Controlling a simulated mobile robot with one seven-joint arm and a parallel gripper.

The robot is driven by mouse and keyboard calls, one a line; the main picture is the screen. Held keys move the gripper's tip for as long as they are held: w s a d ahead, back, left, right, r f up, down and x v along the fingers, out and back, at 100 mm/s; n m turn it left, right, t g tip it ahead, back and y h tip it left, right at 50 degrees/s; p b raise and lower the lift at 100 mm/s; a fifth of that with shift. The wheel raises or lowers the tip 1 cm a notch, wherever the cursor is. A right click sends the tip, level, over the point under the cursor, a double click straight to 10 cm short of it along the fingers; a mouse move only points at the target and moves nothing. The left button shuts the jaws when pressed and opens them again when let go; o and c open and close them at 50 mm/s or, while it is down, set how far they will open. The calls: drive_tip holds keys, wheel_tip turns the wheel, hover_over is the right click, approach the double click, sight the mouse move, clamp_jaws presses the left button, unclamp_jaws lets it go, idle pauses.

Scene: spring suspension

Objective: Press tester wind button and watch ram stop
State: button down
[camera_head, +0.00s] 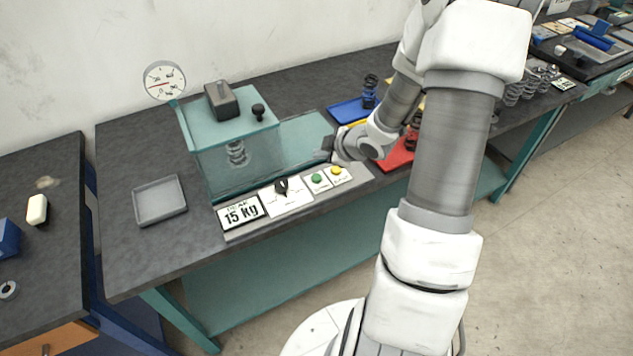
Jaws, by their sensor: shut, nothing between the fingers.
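The spring tester (190,135) is a teal frame with a clear guard, and a coil spring (237,154) stands inside it. A dark block (221,98) and a black knob (258,111) sit on its top. The ram cannot be clearly made out. On the front panel (240,231) are a green button (317,178) and a yellow button (337,170), whose labels are too small to read. My gripper (325,152) is shut and empty, just behind and above the buttons, apart from them as far as I can tell.
A dial gauge (164,80) rises at the tester's back left. The panel also has a black selector (281,186) and a "PEAK 15 kg" card (241,213). An empty grey tray (159,201) lies left. Blue (345,112) and red (398,158) trays with springs lie right, partly behind my arm.

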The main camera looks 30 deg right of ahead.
sight(320, 179)
drive_tip(key=shift+f+b, duration=1.95)
drive_tip(key=shift+f, duration=0.7)
drive_tip(key=shift+f+b, duration=0.3)
drive_tip(key=shift+f, duration=0.1)
drive_tip(key=shift+f+b, duration=0.45)
drive_tip(key=shift+f, duration=0.05)
idle(0.5)
drive_tip(key=shift+r, duration=0.1)
drive_tip(key=shift+r+p, duration=0.85)
drive_tip(key=shift+p, duration=0.05)
wheel_tip(320, 179, up, 5)
drive_tip(key=p, duration=0.5)
drive_tip(key=shift+r, duration=0.1)
